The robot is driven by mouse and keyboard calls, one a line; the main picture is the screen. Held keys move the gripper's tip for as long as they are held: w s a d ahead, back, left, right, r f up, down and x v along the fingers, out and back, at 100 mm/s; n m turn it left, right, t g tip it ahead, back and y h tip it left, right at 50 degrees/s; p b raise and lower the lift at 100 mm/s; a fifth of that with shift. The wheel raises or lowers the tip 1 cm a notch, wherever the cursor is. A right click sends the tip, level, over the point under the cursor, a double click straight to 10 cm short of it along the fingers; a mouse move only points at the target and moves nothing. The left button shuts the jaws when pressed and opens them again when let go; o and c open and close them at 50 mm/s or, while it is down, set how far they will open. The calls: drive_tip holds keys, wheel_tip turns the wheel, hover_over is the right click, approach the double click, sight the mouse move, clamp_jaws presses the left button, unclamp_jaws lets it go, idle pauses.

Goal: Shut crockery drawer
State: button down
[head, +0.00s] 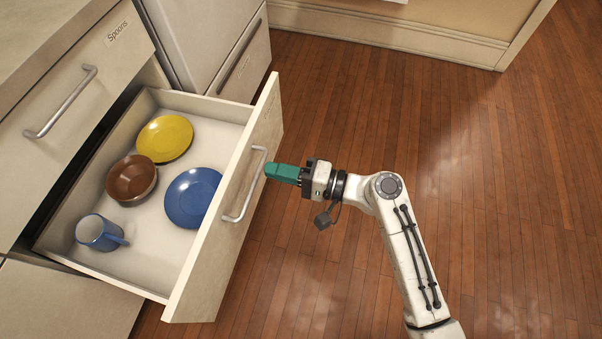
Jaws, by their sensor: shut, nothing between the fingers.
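The crockery drawer (233,218) is pulled well out of the cabinet, its front panel toward my arm. A metal bar handle (246,186) is on its front. Inside are a yellow plate (165,138), a brown bowl (132,178), a blue plate (190,194) and a blue mug (98,232). My gripper (268,171) has green fingers, which are shut and hold nothing. Its tips point left at the drawer front, right by the upper part of the handle. I cannot tell whether they touch it.
Above is a closed drawer labelled "Spoons" (76,98) with its own handle (60,102). A pale cabinet or appliance (210,40) stands beside the open drawer at the back. The wooden floor (490,150) to the right is clear up to the wall's skirting board (400,33).

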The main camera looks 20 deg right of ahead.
sight(240, 162)
drive_tip(key=shift+x, duration=2.75)
drive_tip(key=shift+a, duration=0.1)
